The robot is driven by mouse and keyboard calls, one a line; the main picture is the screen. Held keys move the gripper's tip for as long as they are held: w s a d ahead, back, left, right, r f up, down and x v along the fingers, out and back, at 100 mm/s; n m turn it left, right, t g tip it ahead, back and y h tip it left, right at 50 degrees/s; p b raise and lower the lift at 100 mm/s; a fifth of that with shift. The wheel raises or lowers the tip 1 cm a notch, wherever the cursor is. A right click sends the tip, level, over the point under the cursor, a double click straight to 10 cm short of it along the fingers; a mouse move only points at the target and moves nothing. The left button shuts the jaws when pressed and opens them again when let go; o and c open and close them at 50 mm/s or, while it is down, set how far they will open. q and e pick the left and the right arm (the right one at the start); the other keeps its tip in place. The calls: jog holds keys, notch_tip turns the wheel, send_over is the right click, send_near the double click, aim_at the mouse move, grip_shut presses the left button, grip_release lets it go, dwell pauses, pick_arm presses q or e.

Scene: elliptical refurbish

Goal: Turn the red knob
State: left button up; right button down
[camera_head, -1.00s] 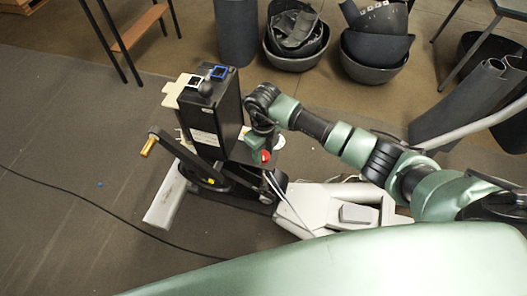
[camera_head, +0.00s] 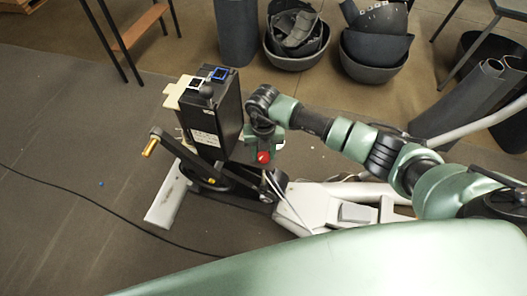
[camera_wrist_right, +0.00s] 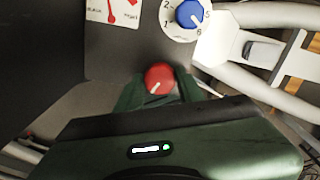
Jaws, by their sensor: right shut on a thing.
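The red knob (camera_head: 264,157) is on the front of the elliptical trainer's black housing, low on its right side in the head view. In the right wrist view the red knob (camera_wrist_right: 159,78) is round with a short white pointer line that points down and left. My right gripper (camera_head: 265,146) is at the knob, with its dark green fingers shut on it. In the wrist view the right gripper's fingers (camera_wrist_right: 159,92) lie on both sides of the knob, and its green body fills the bottom. My left gripper is out of view.
A blue knob (camera_wrist_right: 189,14) on a white numbered dial and a white gauge panel (camera_wrist_right: 115,10) with red marks lie beyond the red knob. A crank with a brass handle (camera_head: 149,148) is at the left. A black cable (camera_head: 90,205) crosses the open floor.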

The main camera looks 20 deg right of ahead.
aim_at(263, 156)
dwell(0.3)
jog(key=c, duration=0.9)
grip_release()
jog(key=shift+r, duration=0.15)
notch_tip(263, 156, up, 8)
jog(key=shift+f, duration=0.2)
jog(key=shift+a, duration=0.1)
